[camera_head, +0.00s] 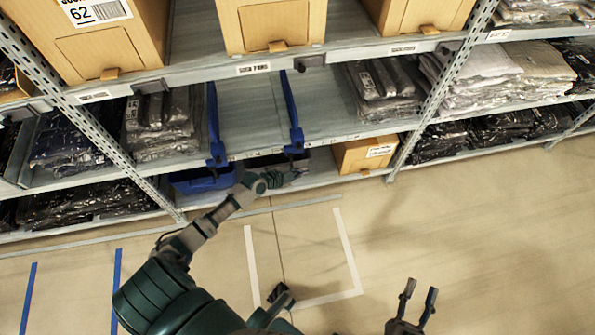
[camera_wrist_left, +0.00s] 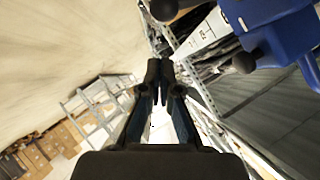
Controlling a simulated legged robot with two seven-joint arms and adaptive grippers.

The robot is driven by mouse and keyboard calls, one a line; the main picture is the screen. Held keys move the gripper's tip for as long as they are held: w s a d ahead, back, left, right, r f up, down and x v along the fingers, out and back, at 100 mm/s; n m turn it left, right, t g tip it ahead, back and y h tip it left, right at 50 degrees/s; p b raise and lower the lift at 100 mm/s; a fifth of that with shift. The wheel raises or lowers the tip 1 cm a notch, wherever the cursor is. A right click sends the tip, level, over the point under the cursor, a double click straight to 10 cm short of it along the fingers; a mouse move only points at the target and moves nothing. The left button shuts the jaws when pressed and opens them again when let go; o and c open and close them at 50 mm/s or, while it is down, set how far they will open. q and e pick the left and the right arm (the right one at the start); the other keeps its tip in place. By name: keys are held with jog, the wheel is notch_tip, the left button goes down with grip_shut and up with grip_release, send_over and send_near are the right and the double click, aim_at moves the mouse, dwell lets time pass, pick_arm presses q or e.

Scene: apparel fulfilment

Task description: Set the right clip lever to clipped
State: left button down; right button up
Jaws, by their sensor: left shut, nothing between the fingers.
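Two blue divider rails stand on the middle shelf. The right one (camera_head: 291,110) ends at the shelf's front edge in a blue clip (camera_head: 294,148); the left one (camera_head: 213,115) ends in a similar blue clip (camera_head: 217,155). My left gripper (camera_head: 298,174) is shut and empty, just below the right clip. In the left wrist view my closed fingertips (camera_wrist_left: 160,75) point along the shelf front. A blue clip body (camera_wrist_left: 285,45) with a black ball knob (camera_wrist_left: 243,62) is to their upper right, apart from them. I cannot tell the lever's setting. My right gripper (camera_head: 419,293) is open and empty over the floor.
A blue bin (camera_head: 203,181) and a cardboard box (camera_head: 362,155) sit on the lower shelf. Bagged clothes (camera_head: 163,122) lie left of the rails, and more bags (camera_head: 378,83) lie right. A perforated upright (camera_head: 436,95) stands at right. The floor in front is clear.

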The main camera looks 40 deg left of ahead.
aim_at(292, 163)
pick_arm(q)
jog(key=a, duration=0.1)
jog(key=a+f+b, duration=0.1)
jog(key=f, duration=0.1)
jog(key=shift+s+a+f, duration=0.25)
jog(key=shift+a, duration=0.15)
pick_arm(e)
jog(key=r+t, duration=0.1)
jog(key=s+r+t, duration=0.2)
jog(key=r, duration=0.1)
jog(key=shift+s+d+m+t, duration=0.15)
jog(key=shift+s+m+t, duration=0.15)
jog(key=shift+t, duration=0.1)
pick_arm(q)
jog(key=shift+f+b, duration=0.1)
jog(key=shift+b, duration=0.25)
pick_arm(e)
jog(key=shift+w+f, duration=0.1)
